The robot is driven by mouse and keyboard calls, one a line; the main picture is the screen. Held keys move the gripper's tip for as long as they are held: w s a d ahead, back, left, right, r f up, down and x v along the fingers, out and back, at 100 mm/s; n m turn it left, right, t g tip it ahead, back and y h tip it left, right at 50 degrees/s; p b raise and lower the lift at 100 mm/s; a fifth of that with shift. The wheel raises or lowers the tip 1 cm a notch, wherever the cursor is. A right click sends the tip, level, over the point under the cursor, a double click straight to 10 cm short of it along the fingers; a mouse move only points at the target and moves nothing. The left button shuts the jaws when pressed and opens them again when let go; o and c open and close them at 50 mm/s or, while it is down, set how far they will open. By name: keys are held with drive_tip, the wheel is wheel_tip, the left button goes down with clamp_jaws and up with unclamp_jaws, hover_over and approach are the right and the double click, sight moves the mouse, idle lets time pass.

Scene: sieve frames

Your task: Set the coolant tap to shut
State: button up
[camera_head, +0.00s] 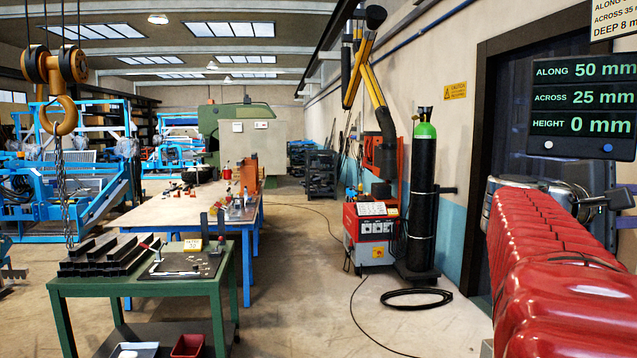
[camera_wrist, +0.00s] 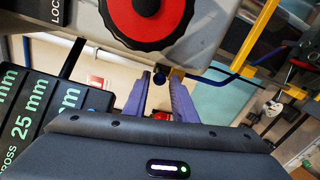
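In the wrist view, the two purple-grey fingers of my gripper (camera_wrist: 160,78) point up the picture, with a gap between them. A small dark round-ended part (camera_wrist: 159,77) shows between the fingertips, beside a brass-yellow piece (camera_wrist: 177,73). These may be the coolant tap, but I cannot tell for certain, nor whether the fingers touch them. The tap's setting is not readable. Above them is a grey machine housing (camera_wrist: 205,55) with a big red-and-black round knob (camera_wrist: 146,14). My gripper does not show clearly in the head view.
A readout (camera_head: 583,97) shows along 50, across 25, height 0 mm; it also shows in the wrist view (camera_wrist: 30,118). A large red ribbed shape (camera_head: 555,270) fills the right side. A green cart (camera_head: 140,285), a black gas cylinder (camera_head: 421,200) and a red welder (camera_head: 370,235) stand beyond.

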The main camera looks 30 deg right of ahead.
drive_tip(key=shift+x, duration=1.4)
drive_tip(key=shift+c, duration=0.6)
clamp_jaws()
drive_tip(key=shift+f, duration=0.1)
